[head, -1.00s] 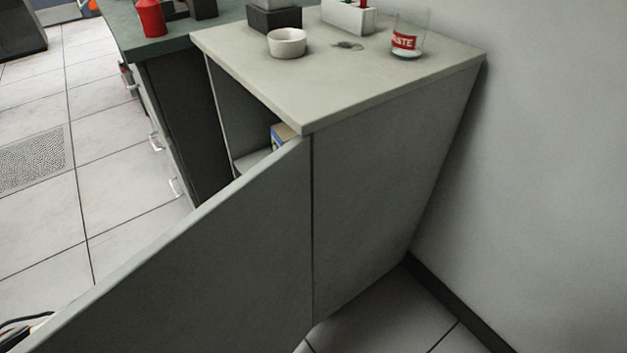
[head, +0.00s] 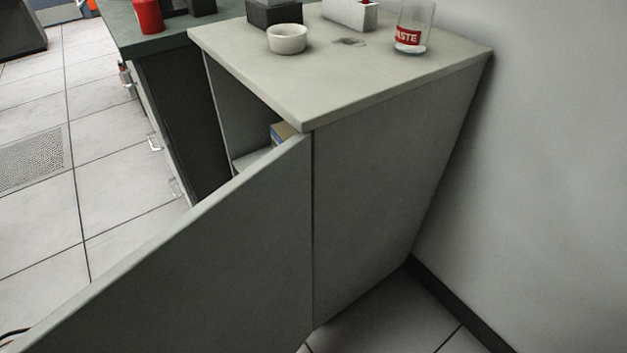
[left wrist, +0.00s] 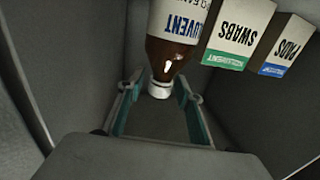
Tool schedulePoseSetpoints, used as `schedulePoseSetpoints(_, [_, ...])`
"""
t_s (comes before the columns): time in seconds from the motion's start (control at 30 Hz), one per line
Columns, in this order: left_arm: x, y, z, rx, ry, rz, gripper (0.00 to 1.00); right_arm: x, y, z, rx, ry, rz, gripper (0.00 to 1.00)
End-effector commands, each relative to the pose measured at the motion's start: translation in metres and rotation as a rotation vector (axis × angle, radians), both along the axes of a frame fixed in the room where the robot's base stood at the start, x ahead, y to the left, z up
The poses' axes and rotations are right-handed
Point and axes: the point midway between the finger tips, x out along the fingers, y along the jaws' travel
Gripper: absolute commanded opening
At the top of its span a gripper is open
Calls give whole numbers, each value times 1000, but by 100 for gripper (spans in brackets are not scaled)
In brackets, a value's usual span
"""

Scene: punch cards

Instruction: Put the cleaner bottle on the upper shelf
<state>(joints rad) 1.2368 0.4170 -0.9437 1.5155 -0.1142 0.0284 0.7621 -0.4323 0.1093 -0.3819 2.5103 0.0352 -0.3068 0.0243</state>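A brown bottle with a white cap (left wrist: 160,88) and a white-and-blue label (left wrist: 180,22) appears upside down in the left wrist view, inside a grey cabinet. Its label is cut off by the frame edge; I take it as the cleaner bottle. My left gripper (left wrist: 159,82) is open, with one teal-edged finger on each side of the cap and a small gap showing. The upper shelf cannot be made out for certain. In the head view the open cabinet door (head: 190,255) hides the bottle and my left gripper. My right gripper is not in view.
A swabs box (left wrist: 238,32) and a pads box (left wrist: 286,45) stand beside the bottle. The cabinet walls are close on both sides. On the cabinet top (head: 300,95) are a white bowl (head: 287,39), a waste beaker (head: 413,30) and a white holder (head: 350,14).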

Motion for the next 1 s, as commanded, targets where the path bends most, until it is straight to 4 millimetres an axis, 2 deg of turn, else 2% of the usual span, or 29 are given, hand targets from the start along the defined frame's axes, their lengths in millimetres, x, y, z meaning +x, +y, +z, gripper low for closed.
schedulePoseSetpoints(0.17, [-10, 12, 5, 1, -4, 1, 35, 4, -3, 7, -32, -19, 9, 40])
schedulePoseSetpoints(0.43, [-47, 52, 8, 1, -6, 1, 35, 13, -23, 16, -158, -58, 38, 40])
schedulePoseSetpoints(0.53, [-59, 65, 7, 1, -6, 1, 35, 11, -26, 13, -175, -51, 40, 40])
schedulePoseSetpoints(0.63, [-69, 75, 6, 1, -5, 2, 35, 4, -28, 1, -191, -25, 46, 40])
schedulePoseSetpoints(0.8, [-80, 85, 4, -1, -4, 0, 35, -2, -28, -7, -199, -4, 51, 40])
schedulePoseSetpoints(1.0, [-82, 88, 2, 0, -1, 0, 35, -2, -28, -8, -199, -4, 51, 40])
